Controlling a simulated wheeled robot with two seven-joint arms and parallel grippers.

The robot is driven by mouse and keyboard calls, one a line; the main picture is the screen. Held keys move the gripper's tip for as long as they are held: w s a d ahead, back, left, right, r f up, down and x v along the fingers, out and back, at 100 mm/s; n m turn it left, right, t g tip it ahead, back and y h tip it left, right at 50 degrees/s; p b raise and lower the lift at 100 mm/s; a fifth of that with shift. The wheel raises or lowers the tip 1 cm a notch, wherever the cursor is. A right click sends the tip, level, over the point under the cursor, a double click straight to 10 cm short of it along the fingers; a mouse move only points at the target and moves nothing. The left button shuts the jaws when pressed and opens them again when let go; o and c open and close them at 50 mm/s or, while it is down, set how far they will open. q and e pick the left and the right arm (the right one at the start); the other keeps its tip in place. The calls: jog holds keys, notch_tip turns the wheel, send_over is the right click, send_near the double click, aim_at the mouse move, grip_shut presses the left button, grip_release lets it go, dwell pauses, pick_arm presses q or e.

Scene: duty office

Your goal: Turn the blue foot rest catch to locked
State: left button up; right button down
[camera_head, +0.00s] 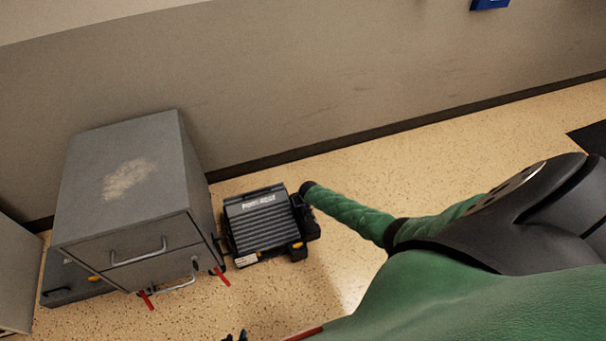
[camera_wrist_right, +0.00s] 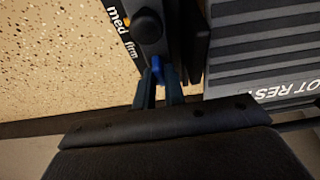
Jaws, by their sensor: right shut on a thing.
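The foot rest (camera_head: 262,222) is dark with a ribbed top and stands on the floor beside the grey cabinet. Its ribbed plate (camera_wrist_right: 265,55) also fills the upper right of the right wrist view. The blue catch (camera_wrist_right: 157,68) is at its side, below a round black knob (camera_wrist_right: 148,27); much of the catch is hidden. My right gripper (camera_wrist_right: 160,88) is shut on the blue catch, one dark blue finger on each side. In the head view my right arm comes from the right to the foot rest's side. My left gripper (camera_head: 236,337) shows only its tips at the bottom edge, apart and empty.
A grey cabinet (camera_head: 130,185) with handles stands close to the left of the foot rest, with red bars (camera_head: 221,277) low at its front. The wall is behind. Speckled floor (camera_head: 335,270) is free in front. A label with "med" and "firm" (camera_wrist_right: 122,30) is beside the knob.

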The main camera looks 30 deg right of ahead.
pick_arm(q)
jog(key=shift+r, duration=0.3)
pick_arm(e)
jog(key=shift+a+m, duration=0.1)
jog(key=shift+m, duration=0.2)
pick_arm(q)
jog(key=shift+w, duration=0.1)
pick_arm(e)
jog(key=c, duration=1.5)
grip_release()
jog(key=shift+r, duration=0.1)
